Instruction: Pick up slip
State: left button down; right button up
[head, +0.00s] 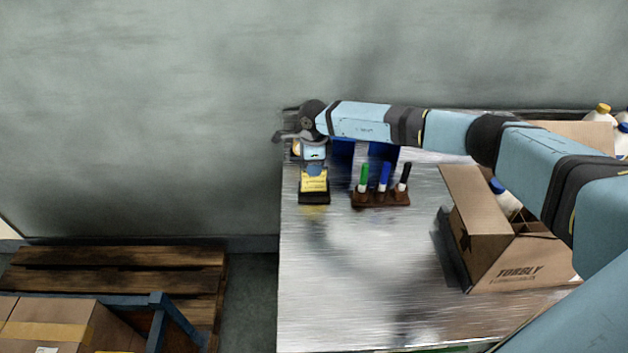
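No separate slip can be clearly made out. A small black holder with a yellow face (314,184) stands near the left end of the metal table; I cannot tell if its yellow part is the slip. My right arm comes in from the right and reaches across the back of the table. My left gripper is not in view.
A wooden rack with green, blue and black markers (380,197) stands right of the holder, before a blue bin (382,152). An open cardboard box (505,258) with a bottle stands at right. The table's (350,290) front left is clear. A pallet (120,263) lies left.

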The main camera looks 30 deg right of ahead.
grip_shut()
dwell(0.3)
